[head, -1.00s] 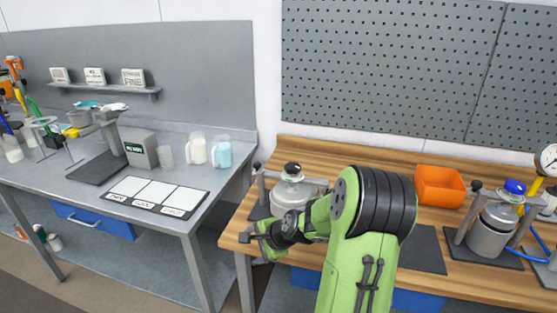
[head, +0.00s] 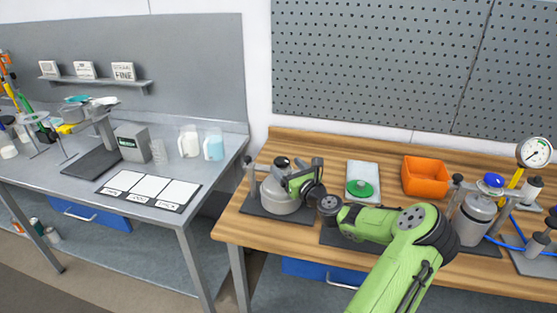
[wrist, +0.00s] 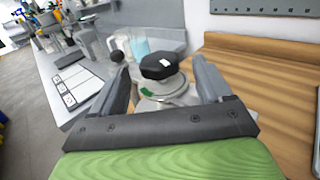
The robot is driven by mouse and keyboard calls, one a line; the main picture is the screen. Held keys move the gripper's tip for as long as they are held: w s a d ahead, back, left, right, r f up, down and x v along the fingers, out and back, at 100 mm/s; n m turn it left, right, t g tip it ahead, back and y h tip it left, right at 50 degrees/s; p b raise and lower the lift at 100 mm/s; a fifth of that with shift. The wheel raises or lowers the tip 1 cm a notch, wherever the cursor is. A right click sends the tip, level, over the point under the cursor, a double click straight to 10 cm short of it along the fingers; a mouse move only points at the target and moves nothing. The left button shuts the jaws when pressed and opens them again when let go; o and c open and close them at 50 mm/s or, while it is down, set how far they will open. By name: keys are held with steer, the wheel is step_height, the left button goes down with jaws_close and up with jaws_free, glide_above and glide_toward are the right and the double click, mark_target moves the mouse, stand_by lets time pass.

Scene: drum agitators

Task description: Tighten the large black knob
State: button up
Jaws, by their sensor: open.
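The large black knob (head: 282,162) sits on top of a metal drum (head: 281,197) at the left end of the wooden bench. In the wrist view the knob (wrist: 158,66) is faceted, with a small white mark on its top. My gripper (head: 300,170) is beside the top of the drum, on its right. In the wrist view my gripper (wrist: 160,75) is open, one finger to each side of the knob, with visible gaps and nothing held. Whether the fingertips reach level with the knob is hard to tell.
A small dark ball-ended clamp post (head: 249,163) stands left of the drum. A green disc (head: 360,188) on a light sheet, an orange bin (head: 425,176) and a second drum with a blue knob (head: 493,180) lie to the right. A pegboard wall is behind.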

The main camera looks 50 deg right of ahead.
mark_target(278, 158)
steer(key=x, duration=0.6)
steer(key=shift+w, duration=0.1)
steer(key=c, duration=1)
steer(key=shift+m+h+p, duration=0.3)
steer(key=shift+h+p, duration=0.1)
steer(key=shift+p, duration=0.1)
